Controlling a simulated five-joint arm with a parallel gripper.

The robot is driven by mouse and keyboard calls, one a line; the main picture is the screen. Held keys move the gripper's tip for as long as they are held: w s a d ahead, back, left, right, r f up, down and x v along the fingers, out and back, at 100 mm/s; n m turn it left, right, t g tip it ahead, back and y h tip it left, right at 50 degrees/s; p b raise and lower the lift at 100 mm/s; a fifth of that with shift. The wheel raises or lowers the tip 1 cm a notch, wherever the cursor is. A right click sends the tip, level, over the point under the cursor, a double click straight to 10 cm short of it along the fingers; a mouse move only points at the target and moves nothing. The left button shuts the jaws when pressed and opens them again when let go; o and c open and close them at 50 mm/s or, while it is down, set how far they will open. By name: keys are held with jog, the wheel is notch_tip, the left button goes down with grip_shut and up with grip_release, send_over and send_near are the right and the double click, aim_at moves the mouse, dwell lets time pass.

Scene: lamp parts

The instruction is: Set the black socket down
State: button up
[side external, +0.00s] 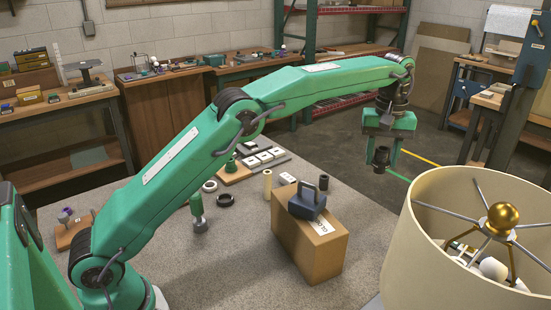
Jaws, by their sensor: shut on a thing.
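My gripper (383,160) hangs from the end of my green arm, right of centre in the side external view. It points down, and its fingers are shut on the black socket (380,158), a small dark cylinder. The socket is held in the air, higher in the picture than the cardboard box and left of the lampshade. Its lower end touches nothing that I can see. How far it is above any surface is hard to tell from this angle.
A cardboard box (308,248) with a dark blue case (307,201) on top stands on the grey table (236,262). A large cream lampshade (462,262) with a gold ball fills the right foreground. Black and white rings and a tan cylinder (267,185) stand nearby.

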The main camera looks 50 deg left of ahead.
jog(key=s+a+r+n, duration=0.3)
jog(key=s+a, duration=0.7)
jog(key=s+a+f+n, duration=0.1)
jog(key=s+a+f, duration=0.15)
jog(key=s, duration=0.55)
jog(key=s+a+f+n, duration=0.1)
jog(key=s+a, duration=0.3)
jog(key=s, duration=0.3)
notch_tip(320, 180, down, 11)
jog(key=a+f, duration=0.2)
jog(key=a, duration=0.1)
jog(key=w+a+f, duration=0.1)
jog(key=a+f, duration=0.1)
jog(key=a, duration=0.2)
jog(key=a+f, duration=0.2)
jog(key=a, duration=0.2)
jog(key=shift+w+a+f, duration=0.1)
jog(key=shift+w+f, duration=0.15)
jog(key=shift+f, duration=0.1)
jog(key=shift+f, duration=0.1)
jog(key=shift+f, duration=1.9)
jog(key=shift+f, duration=0.1)
